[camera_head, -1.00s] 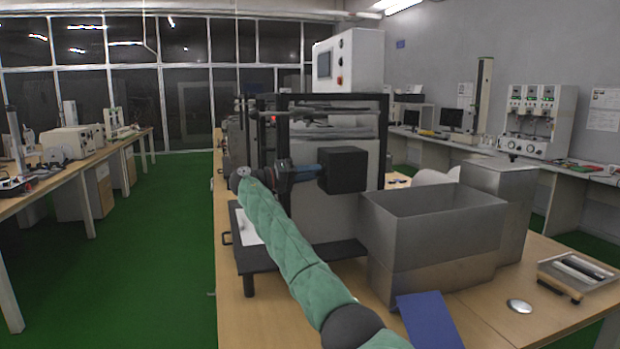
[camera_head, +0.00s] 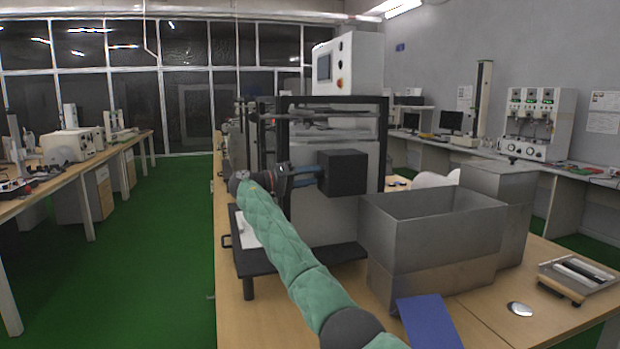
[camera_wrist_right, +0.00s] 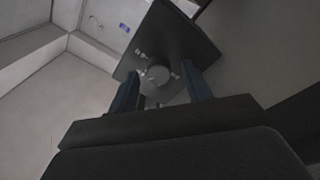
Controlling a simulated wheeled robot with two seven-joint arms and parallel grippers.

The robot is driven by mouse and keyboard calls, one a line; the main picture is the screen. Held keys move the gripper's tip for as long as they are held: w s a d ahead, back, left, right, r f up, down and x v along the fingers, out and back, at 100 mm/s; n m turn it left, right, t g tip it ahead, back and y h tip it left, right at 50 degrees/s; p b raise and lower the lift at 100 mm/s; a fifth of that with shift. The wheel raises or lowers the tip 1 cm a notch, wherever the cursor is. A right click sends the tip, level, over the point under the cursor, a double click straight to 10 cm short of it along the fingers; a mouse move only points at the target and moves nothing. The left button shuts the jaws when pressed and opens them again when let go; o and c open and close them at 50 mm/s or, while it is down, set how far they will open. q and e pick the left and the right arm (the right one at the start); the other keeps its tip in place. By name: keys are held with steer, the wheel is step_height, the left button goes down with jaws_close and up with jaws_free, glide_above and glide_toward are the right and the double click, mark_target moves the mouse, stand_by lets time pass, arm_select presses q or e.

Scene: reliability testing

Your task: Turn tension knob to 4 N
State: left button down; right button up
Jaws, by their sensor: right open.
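The tension knob (camera_wrist_right: 158,76) is a small round grey knob on a dark square panel (camera_wrist_right: 175,40) in the right wrist view. Small pale markings surround it, too blurred to read. My right gripper (camera_wrist_right: 160,90) is open, with one dark blue finger on each side of the knob in this view. I cannot tell whether the fingers touch it. In the head view my right gripper (camera_head: 312,170) points right at a black box (camera_head: 343,173) on the machine, close to its left side. The knob itself cannot be made out there. My left gripper is not in view.
A black machine frame (camera_head: 283,140) rises behind the gripper. An open grey metal bin (camera_head: 430,243) stands right of my arm. A blue sheet (camera_head: 430,322), a round metal disc (camera_head: 519,309) and a tray (camera_head: 577,279) lie at the right. The green floor is clear at left.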

steer(key=v, duration=0.7)
steer(key=shift+a+b, duration=0.25)
steer(key=shift+b, duration=0.05)
steer(key=shift+f, duration=0.1)
